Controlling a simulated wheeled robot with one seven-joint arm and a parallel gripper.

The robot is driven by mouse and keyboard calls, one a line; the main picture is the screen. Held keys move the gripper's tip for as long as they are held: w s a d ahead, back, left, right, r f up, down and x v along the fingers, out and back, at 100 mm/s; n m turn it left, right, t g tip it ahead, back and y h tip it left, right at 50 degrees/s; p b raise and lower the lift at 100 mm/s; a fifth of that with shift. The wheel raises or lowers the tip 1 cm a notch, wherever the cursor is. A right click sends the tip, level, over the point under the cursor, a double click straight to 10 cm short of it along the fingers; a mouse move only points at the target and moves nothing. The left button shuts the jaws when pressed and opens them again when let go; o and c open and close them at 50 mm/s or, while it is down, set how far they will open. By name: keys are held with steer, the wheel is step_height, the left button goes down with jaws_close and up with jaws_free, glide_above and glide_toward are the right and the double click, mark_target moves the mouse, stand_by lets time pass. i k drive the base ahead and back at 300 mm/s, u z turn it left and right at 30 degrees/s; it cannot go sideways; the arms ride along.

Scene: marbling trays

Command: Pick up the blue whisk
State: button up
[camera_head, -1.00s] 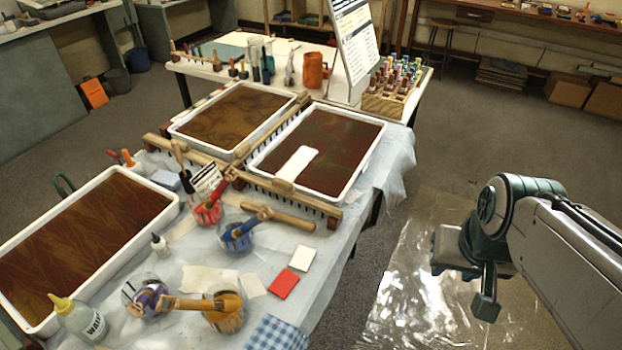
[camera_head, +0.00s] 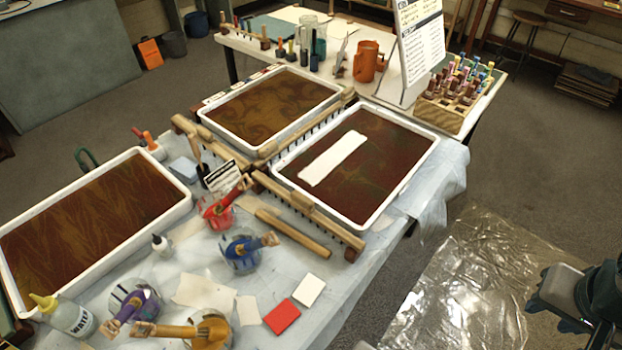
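The blue whisk (camera_head: 262,240) rests tilted in a clear jar (camera_head: 243,262) in the middle of the near table, its wooden handle pointing up and to the right. The blue part sits inside the jar and is partly hidden by it. My gripper (camera_head: 558,318) is at the lower right edge, over the floor and well away from the table and the whisk. It is cut off by the frame, and I cannot see whether its fingers are open or shut.
Jars with red (camera_head: 217,210), purple (camera_head: 130,300) and orange (camera_head: 208,330) tools stand around the whisk. A wooden rake (camera_head: 310,215) lies behind it. Floor between table and gripper holds only a clear plastic sheet (camera_head: 465,275).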

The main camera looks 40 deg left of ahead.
mark_target(237, 251)
steer(key=u, duration=0.05)
steer(key=i, duration=1.1)
steer(key=u, duration=2.95)
